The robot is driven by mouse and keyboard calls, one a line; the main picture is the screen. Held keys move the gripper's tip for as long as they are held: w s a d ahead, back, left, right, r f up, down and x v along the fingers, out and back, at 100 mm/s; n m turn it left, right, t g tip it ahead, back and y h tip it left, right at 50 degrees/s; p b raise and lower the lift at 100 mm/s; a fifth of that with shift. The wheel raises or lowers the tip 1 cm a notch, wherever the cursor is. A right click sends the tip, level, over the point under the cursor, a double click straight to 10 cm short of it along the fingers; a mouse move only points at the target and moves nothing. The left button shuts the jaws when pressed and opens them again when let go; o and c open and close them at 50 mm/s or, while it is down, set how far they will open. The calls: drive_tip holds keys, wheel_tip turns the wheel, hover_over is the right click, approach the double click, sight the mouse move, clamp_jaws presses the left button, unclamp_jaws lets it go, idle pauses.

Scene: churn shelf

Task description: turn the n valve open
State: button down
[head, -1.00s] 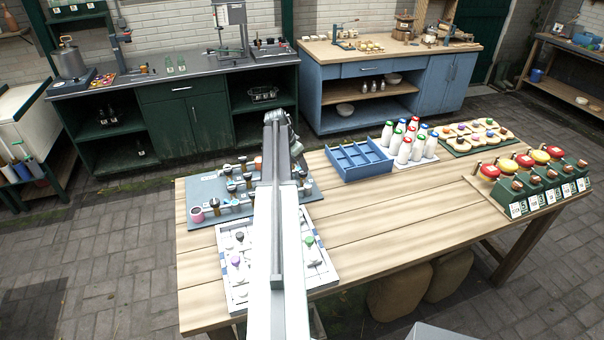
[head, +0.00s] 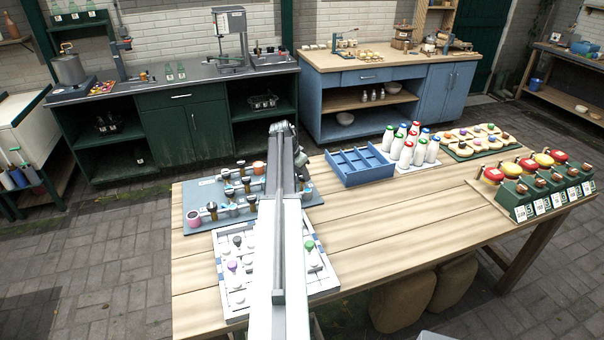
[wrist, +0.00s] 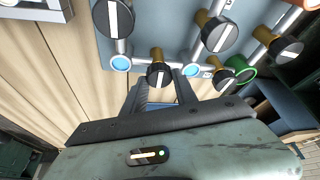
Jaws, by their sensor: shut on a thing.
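A grey-blue valve board (head: 202,193) lies on the table's left part, carrying several dark round knobs on brass stems and grey pipes. In the wrist view, my gripper (wrist: 160,88) is at the board's lower edge, with its fingers around a black valve knob (wrist: 158,74) that has a white pointer line. The line looks roughly up and down in that view. Other black knobs stand nearby: one at upper left (wrist: 113,18), one at upper middle (wrist: 215,34), one at right (wrist: 286,48). I cannot read any letter n. In the head view my arm hides the gripper and the gripped knob.
A white panel (head: 224,309) with small coloured knobs lies in front of the board. To the right are a blue divided tray (head: 352,180), white bottles (head: 406,155) and green boxes with red and yellow tops (head: 515,213). The table's front middle is clear.

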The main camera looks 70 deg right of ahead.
drive_tip(key=n, duration=0.1)
drive_tip(key=n+t, duration=0.1)
drive_tip(key=n, duration=0.1)
drive_tip(key=shift+a+n, duration=0.25)
drive_tip(key=shift+n, duration=0.05)
drive_tip(key=n+t, duration=0.1)
drive_tip(key=n, duration=0.1)
drive_tip(key=n+t, duration=0.1)
drive_tip(key=n, duration=0.2)
drive_tip(key=shift+s+d+n, duration=0.1)
drive_tip(key=shift+s+n, duration=0.05)
drive_tip(key=shift+n, duration=0.15)
drive_tip(key=n+t, duration=0.1)
drive_tip(key=n, duration=0.1)
drive_tip(key=n+t, duration=0.1)
drive_tip(key=n, duration=0.1)
drive_tip(key=shift+s+d+y, duration=0.1)
drive_tip(key=shift+y, duration=0.3)
drive_tip(key=shift+n+t+y, duration=0.5)
drive_tip(key=shift+n, duration=1.7)
drive_tip(key=c, duration=1)
unclamp_jaws()
